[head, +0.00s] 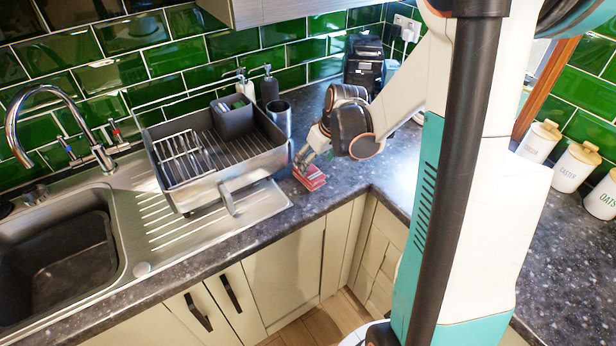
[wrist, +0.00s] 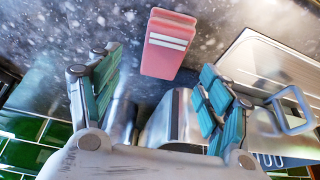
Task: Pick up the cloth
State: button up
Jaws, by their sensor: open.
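The cloth (head: 313,179) is a small red folded block on the dark worktop, just right of the draining board. In the wrist view the cloth (wrist: 168,62) is pinkish red with white stripes and lies ahead of the fingers. My gripper (head: 304,163) is right above or beside the cloth, pointing down towards it. In the wrist view my gripper (wrist: 160,66) is open, with one teal-padded finger on each side and nothing held. I cannot tell the exact gap between fingertips and cloth.
A dish rack (head: 235,180) stands close left of the cloth, with a metal cup (head: 279,117) and soap bottles behind. A black appliance (head: 363,62) is at the back. The sink (head: 55,260) is far left; labelled canisters (head: 576,166) are right.

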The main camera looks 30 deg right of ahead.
aim_at(309, 171)
jog(key=shift+a+b+x, duration=0.2)
jog(key=shift+b+x, duration=0.85)
jog(key=shift+x, duration=1.65)
jog(key=shift+s, duration=0.15)
jog(key=shift+f+b, duration=0.25)
jog(key=shift+b, duration=0.05)
jog(key=shift+c, duration=0.6)
jog(key=c, duration=1)
